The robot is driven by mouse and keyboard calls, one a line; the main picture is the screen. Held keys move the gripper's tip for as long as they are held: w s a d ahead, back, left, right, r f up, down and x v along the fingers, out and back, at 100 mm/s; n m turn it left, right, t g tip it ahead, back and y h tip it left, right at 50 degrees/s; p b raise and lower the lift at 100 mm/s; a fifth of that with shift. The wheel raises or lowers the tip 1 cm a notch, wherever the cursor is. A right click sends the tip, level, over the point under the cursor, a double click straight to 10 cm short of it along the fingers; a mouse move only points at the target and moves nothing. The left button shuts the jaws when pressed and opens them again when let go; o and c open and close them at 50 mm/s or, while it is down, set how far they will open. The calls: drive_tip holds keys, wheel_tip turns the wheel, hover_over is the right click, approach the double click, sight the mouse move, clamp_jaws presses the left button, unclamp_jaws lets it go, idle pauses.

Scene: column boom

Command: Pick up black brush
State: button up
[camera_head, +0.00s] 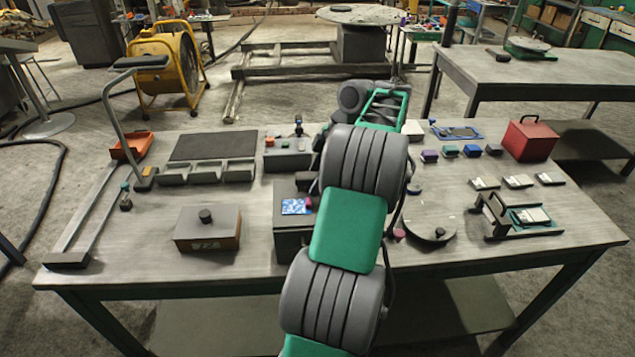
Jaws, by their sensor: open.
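I cannot pick out a black brush for certain on the worktable (150,245); my arm covers the middle of the table. A small dark upright thing (298,126) stands on a grey box behind and left of my arm, but it is too small to tell what it is. My own green and grey arm rises from the bottom centre and reaches over the table to its back edge. My gripper and its fingers are hidden behind the arm's links, so I cannot see where they are relative to anything.
On the left are a lidded box (208,230), a dark panel with trays (207,171) and a long metal frame with a tall handle (115,110). On the right are a round plate (428,217), a red box (529,139) and a handled rack (518,216). The front strip is mostly clear.

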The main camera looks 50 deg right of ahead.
drive_tip(key=shift+f, duration=0.15)
drive_tip(key=shift+c, duration=0.6)
clamp_jaws()
